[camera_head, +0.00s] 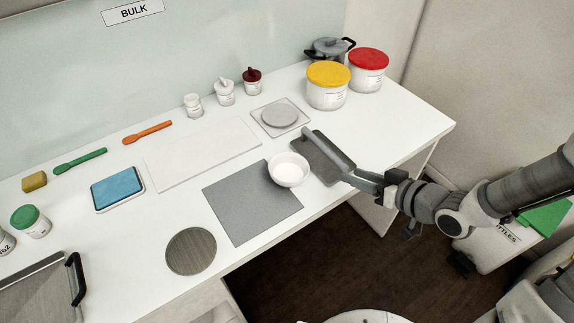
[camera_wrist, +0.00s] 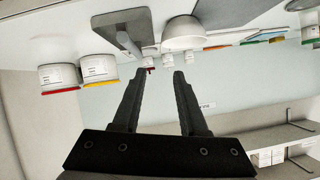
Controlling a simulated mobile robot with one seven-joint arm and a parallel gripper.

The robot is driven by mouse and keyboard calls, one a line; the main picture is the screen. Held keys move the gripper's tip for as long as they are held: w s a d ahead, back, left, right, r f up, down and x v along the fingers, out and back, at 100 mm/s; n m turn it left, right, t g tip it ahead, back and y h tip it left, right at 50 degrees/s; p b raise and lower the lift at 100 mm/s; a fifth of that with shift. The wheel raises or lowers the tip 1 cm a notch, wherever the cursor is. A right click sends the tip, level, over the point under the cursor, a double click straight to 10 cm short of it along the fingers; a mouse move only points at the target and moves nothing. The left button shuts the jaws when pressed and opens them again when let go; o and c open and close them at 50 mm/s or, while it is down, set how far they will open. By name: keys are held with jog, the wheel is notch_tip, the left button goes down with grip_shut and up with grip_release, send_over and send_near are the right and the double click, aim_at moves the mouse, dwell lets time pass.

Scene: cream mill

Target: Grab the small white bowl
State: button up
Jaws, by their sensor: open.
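The small white bowl (camera_head: 288,179) stands upright on the upper right part of a grey mat (camera_head: 240,205). Its inside looks plain white. My gripper (camera_head: 348,178) is to the right of the bowl, apart from it, near the table's front edge. The bowl (camera_wrist: 184,36) also shows at the top of the wrist view, beyond the fingertips and slightly right of them. The wrist view appears upside down. My two fingers (camera_wrist: 156,74) are spread apart with nothing between them.
A dark grey board with a bar-like handle (camera_head: 333,150) lies between my gripper and the bowl's right side. Yellow-lidded (camera_head: 328,93) and red-lidded (camera_head: 368,78) tubs stand behind. A round grey disc (camera_head: 190,251) lies at the front left. A pale board (camera_head: 200,155) lies behind the mat.

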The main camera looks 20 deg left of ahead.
jog(key=b, duration=0.2)
send_near(288, 173)
jog(key=w+r, duration=0.1)
jog(key=w+d, duration=0.1)
jog(key=w, duration=0.1)
jog(key=w+d+r, duration=0.1)
jog(key=shift+w+r, duration=0.3)
jog(key=shift+r, duration=0.1)
jog(key=x, duration=0.4)
jog(key=shift+s+a+f, duration=0.25)
jog(key=shift+s+f, duration=0.05)
jog(key=shift+f, duration=0.15)
jog(key=shift+w+a+f, duration=0.2)
jog(key=shift+w+a, duration=0.1)
jog(key=shift+a, duration=0.05)
grip_shut()
